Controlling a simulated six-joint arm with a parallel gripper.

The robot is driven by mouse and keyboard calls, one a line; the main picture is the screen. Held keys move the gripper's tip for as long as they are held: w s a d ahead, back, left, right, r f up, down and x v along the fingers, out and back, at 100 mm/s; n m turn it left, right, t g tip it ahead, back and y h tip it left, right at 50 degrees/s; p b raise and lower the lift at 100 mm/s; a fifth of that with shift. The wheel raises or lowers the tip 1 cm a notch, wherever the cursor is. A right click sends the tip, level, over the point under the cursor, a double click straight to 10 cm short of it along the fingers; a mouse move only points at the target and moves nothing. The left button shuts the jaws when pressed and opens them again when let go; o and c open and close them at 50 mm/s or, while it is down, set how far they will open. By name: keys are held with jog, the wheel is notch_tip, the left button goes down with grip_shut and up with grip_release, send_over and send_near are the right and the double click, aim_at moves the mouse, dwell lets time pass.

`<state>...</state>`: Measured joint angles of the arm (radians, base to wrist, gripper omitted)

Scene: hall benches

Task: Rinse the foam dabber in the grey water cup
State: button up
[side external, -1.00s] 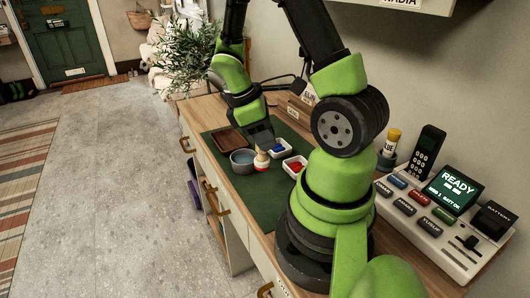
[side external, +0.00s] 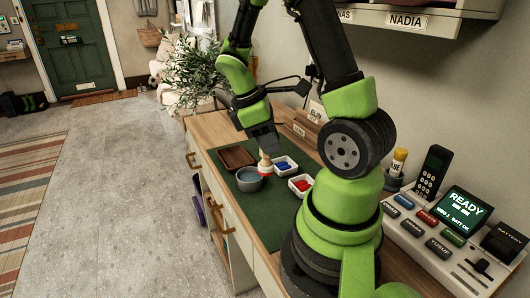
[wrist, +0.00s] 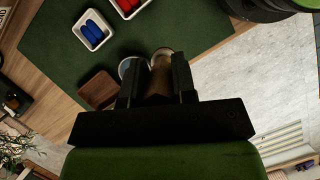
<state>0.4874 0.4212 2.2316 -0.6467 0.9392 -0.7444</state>
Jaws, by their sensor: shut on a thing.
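The foam dabber (side external: 265,162) has a pale wooden handle, with some red at its lower end. My gripper (side external: 262,150) is shut on its handle and points down. The grey water cup (side external: 248,181) stands on the green mat just left of the dabber. In the side view the dabber's lower end overlaps the cup's right rim; I cannot tell whether it touches. In the wrist view the dabber (wrist: 161,73) is between the fingers (wrist: 156,85), and the cup (wrist: 127,67) shows partly beside it. The dabber's foam end is hidden there.
A white dish with blue pads (side external: 284,172) and one with red pads (side external: 301,195) are to the right on the green mat (side external: 268,222). A brown tray (side external: 236,157) lies behind the cup. A control box (side external: 440,235) is at the right. The mat's front is clear.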

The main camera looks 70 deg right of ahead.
jog(key=shift+w+d+f, duration=0.9)
jog(key=shift+w+f, duration=0.1)
jog(key=shift+f, duration=0.5)
jog(key=shift+w+d+f, duration=0.95)
jog(key=shift+w+f, duration=0.1)
jog(key=shift+f, duration=0.5)
jog(key=shift+w+d+f, duration=0.9)
jog(key=shift+w+f, duration=0.1)
jog(key=shift+f, duration=0.5)
jog(key=shift+f, duration=0.3)
jog(key=shift+r, duration=0.1)
notch_tip(320, 180, up, 7)
jog(key=shift+d, duration=0.1)
